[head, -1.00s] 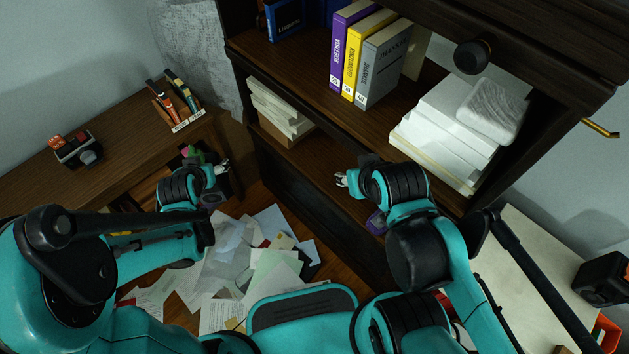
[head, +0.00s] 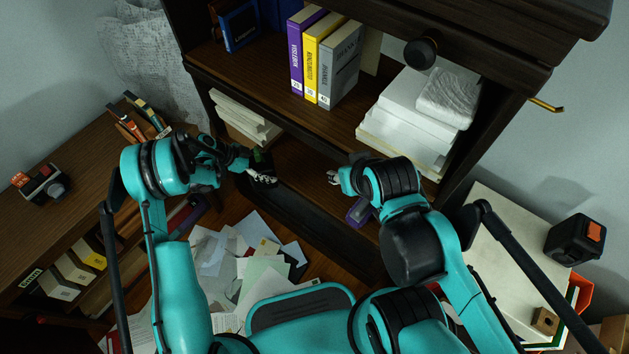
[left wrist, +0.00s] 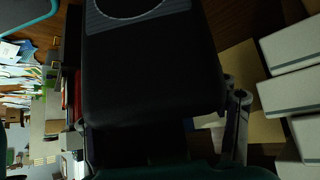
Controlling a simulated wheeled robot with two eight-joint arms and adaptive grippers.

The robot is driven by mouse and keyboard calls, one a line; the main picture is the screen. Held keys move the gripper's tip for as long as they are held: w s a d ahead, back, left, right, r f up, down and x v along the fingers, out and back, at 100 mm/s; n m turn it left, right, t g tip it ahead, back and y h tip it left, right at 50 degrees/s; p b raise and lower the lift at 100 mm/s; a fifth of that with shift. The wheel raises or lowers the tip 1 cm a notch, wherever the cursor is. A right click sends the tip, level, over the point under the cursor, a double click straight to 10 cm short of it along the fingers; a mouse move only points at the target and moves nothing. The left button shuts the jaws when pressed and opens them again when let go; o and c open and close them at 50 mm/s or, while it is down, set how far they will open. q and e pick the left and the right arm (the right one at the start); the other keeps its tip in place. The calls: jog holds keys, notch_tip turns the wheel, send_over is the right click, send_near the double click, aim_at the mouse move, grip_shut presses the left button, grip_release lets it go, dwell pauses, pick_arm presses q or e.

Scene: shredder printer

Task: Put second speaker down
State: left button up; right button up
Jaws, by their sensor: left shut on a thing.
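The speaker (left wrist: 150,70) fills the middle of the left wrist view as a black box with a grey front and a round cone at the top. My left gripper (head: 262,178) is shut on it, with a metal finger beside its right edge in the wrist view. In the head view the gripper is at the lower shelf (head: 307,190) of the dark bookcase, and the speaker is hard to make out against the dark wood. Whether it touches the shelf cannot be told. My right gripper (head: 334,178) is at the same shelf farther right, its fingers too small to read.
A purple object (head: 358,210) lies below my right gripper. Paper stacks (head: 243,116) sit at the shelf's left, white stacks (head: 405,120) and books (head: 326,62) above. Loose papers (head: 250,255) cover the floor. A low cabinet with a camera (head: 40,184) stands left.

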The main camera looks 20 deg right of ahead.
pick_arm(q)
jog(key=shift+s+d+f+m+g, duration=0.2)
jog(key=shift+d+f+m+g, duration=0.2)
jog(key=shift+d+f+m, duration=0.15)
jog(key=shift+s+d+f+b, duration=0.5)
jog(key=shift+d+b, duration=0.55)
jog(key=shift+d, duration=1.9)
jog(key=shift+s+d+f+b, duration=0.2)
jog(key=shift+d+f+b, duration=0.65)
jog(key=shift+d, duration=2.05)
jog(key=shift+s+d+f+b, duration=0.4)
jog(key=shift+d+b, duration=0.85)
jog(key=shift+d, duration=1.7)
jog(key=o, duration=1.7)
